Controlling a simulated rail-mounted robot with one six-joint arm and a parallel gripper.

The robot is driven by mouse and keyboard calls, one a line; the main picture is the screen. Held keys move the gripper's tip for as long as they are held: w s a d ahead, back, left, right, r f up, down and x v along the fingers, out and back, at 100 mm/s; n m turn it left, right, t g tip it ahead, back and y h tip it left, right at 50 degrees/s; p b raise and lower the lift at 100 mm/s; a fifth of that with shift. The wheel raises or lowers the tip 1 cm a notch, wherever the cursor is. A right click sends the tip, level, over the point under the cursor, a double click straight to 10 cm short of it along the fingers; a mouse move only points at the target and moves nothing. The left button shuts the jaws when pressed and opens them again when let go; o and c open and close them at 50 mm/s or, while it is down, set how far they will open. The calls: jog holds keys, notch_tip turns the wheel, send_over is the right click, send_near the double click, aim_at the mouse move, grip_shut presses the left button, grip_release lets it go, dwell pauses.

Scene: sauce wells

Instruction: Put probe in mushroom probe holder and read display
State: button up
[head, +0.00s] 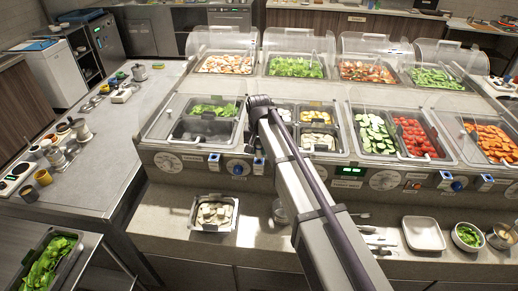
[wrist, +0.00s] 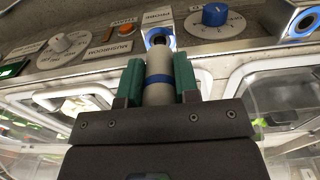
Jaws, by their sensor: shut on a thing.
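In the wrist view my gripper (wrist: 158,80) is shut on the probe (wrist: 158,66), a grey cylinder with a blue band, held between two green fingers. The probe's far end points at a blue-lit probe holder (wrist: 157,36) on the control panel, under a PROBE label. The probe overlaps the opening; I cannot tell how far in it is. A MUSHROOM label (wrist: 108,49) sits beside it on the panel. A green display (wrist: 12,69) shows only partly at the left edge, unreadable. In the head view my arm hides the gripper and probe.
The panel also has a white dial (wrist: 68,43), an orange button (wrist: 125,30) and a blue knob (wrist: 214,14). Another blue-ringed holder (wrist: 292,22) stands at the right. In the head view a tray of pale pieces (head: 233,203) and a white plate (head: 423,234) lie on the front counter.

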jog(key=shift+f+b, duration=0.6)
jog(key=shift+f, duration=0.2)
dwell(2.9)
notch_tip(320, 180, up, 8)
jog(key=p, duration=0.7)
jog(key=shift+f+p, duration=0.15)
jog(key=shift+p, duration=0.15)
